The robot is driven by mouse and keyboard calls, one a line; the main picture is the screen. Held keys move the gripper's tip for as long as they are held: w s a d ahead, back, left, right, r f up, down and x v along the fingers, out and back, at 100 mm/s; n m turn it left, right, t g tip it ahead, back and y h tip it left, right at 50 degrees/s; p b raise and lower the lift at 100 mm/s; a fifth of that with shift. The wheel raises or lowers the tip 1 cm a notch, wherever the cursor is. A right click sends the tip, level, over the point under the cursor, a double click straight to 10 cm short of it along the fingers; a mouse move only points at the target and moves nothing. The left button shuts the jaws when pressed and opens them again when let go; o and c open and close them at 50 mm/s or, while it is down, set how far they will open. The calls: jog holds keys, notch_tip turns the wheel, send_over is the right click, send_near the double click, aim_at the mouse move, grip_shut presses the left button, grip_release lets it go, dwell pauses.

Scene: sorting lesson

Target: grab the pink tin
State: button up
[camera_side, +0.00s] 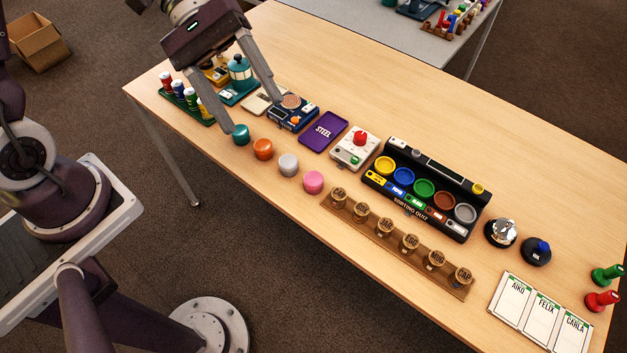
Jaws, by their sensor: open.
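The pink tin (313,182) is a small round tin near the front edge of the table, at the right end of a row of tins. A grey tin (288,165), an orange tin (263,149) and a teal tin (240,134) stand to its left. My gripper (250,116) is open and empty, its fingers pointing down near the teal tin and the blue device. It is up and to the left of the pink tin, apart from it. The gripper's exact height above the table is hard to tell.
A purple tray (323,131) marked STEEL and a white box with a red button (355,148) lie behind the tins. A wooden strip of labelled pegs (396,243) begins just right of the pink tin. A black sorting console (426,188) stands further right. The table's front edge is close.

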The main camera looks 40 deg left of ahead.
jog(key=w+a+f+n+t+h, duration=0.2)
jog(key=w+f+n+t+h, duration=0.15)
jog(key=w+f+n, duration=0.5)
jog(key=n+t+y, duration=0.1)
jog(key=n+t, duration=0.4)
jog(key=n, duration=0.2)
send_near(310, 177)
jog(key=shift+g+y, duration=0.25)
jog(key=x, duration=1.1)
jog(key=shift+r, duration=0.2)
grip_shut()
